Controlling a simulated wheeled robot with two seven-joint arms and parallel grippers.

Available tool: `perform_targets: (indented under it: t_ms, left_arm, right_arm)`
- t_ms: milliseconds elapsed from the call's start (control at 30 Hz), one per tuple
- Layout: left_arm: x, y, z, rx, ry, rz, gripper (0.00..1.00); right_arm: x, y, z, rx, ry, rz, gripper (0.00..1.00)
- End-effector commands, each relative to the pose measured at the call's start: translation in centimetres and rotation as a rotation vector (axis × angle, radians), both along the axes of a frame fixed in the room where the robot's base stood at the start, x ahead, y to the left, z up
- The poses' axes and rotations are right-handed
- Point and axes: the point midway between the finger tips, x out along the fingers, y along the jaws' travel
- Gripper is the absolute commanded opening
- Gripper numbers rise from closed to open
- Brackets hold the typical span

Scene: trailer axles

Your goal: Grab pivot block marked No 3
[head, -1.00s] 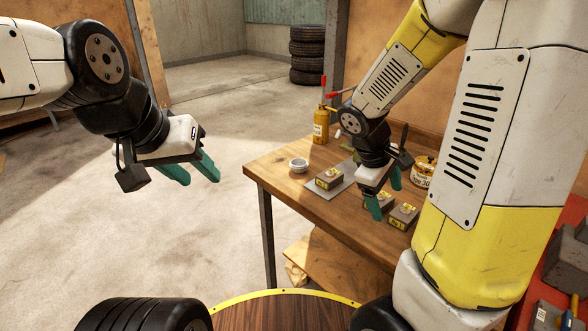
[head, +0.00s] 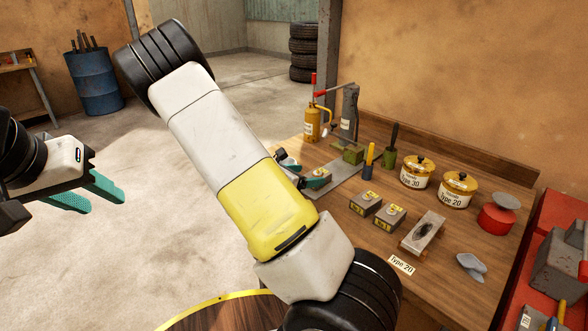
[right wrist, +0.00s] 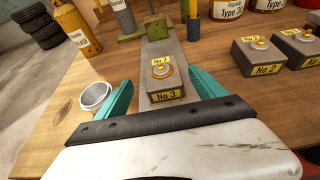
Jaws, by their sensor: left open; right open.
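The pivot block marked No 3 (right wrist: 164,83) is a grey block with a yellow label and a round yellow-ringed top. It sits on a grey plate on the wooden bench. My right gripper (right wrist: 160,92) is open, with one teal finger on each side of the block; I cannot tell whether they touch it. In the head view my own arm hides most of this gripper, and only teal finger parts and the block's top (head: 321,172) show. My left gripper (head: 104,203) is open and empty over the floor at the left.
Two similar blocks, one marked No 2 (right wrist: 262,55), stand to the right. A white ring-shaped dish (right wrist: 95,95) lies left of the left finger. Behind are a yellow oil bottle (head: 312,124), a green-based press (head: 348,152) and lidded pots (head: 417,174).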

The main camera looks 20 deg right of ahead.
Motion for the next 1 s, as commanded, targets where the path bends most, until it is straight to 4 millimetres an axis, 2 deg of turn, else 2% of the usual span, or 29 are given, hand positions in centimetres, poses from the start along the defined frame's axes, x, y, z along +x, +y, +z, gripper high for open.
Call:
perform_targets:
  t_ms: [333, 667, 1000]
  left_arm:
    - [0.0, 0.0, 0.0, 0.000, 0.000, 0.000, 0.41]
    - [0.0, 0.0, 0.0, 0.000, 0.000, 0.000, 0.41]
    - [0.0, 0.0, 0.0, 0.000, 0.000, 0.000, 0.41]
  right_arm:
    - [1.4, -4.2, -2.0, 0.001, -0.002, -0.004, 0.80]
    - [1.7, -4.8, -2.3, 0.002, -0.003, -0.002, 0.80]
    - [1.7, -4.8, -2.3, 0.002, -0.002, -0.002, 0.13]
